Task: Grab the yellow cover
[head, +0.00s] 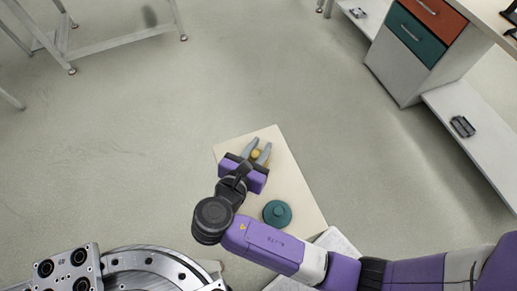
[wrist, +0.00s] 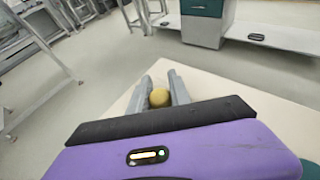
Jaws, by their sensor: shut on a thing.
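The yellow cover (wrist: 160,97) is a small rounded piece between the two grey fingers of my gripper (wrist: 166,88) in the wrist view. In the head view the cover (head: 256,155) shows as a small yellow spot between the fingers of my gripper (head: 258,150). The fingers are closed on its sides. Both are over the cream board (head: 291,180). I cannot tell whether the cover touches the board or is held above it.
A round teal lidded piece (head: 277,213) sits on the board, right of my forearm. A white cabinet with an orange and a teal drawer (head: 416,36) stands at the upper right, beside a low shelf (head: 480,140). Open grey floor lies left of the board.

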